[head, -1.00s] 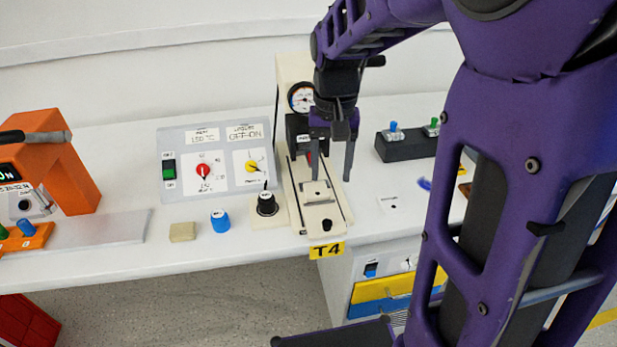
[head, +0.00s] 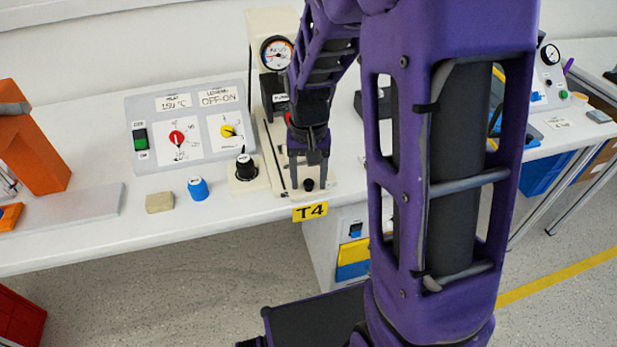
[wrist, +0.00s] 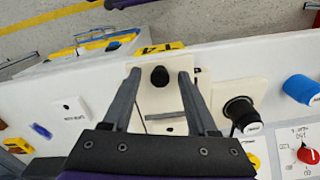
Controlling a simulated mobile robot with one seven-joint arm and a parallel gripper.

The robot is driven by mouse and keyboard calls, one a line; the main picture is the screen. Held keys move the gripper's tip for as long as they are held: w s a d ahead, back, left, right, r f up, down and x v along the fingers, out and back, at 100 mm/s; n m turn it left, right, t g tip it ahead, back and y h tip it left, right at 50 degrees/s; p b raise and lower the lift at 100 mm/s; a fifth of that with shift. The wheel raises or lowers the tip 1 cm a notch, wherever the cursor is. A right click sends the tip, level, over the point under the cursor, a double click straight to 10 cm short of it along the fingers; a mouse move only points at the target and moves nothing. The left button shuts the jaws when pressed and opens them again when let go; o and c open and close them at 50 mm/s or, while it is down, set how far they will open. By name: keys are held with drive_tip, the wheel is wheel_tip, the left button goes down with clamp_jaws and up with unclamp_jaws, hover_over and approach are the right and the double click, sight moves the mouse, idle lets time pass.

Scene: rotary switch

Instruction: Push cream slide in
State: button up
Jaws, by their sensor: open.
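The cream slide (wrist: 160,98) is a flat plate with a black knob (wrist: 160,76) near its front end. It belongs to the cream press station marked T4, at the front edge of the bench. In the head view the knob (head: 308,184) shows just in front of my fingertips. My gripper (head: 308,180) is open and points down over the slide. In the wrist view its fingers (wrist: 158,76) lie one on each side of the knob, with gaps. I cannot tell whether the fingertips reach down to the knob's height. My gripper hides much of the slide in the head view.
A black dial knob (head: 245,166) on a cream base stands close left of the station. A blue knob (head: 198,188) and a beige block (head: 160,202) lie farther left. The grey control panel (head: 190,125) stands behind them. A gauge (head: 276,53) tops the press.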

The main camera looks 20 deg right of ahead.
clamp_jaws()
idle(1.4)
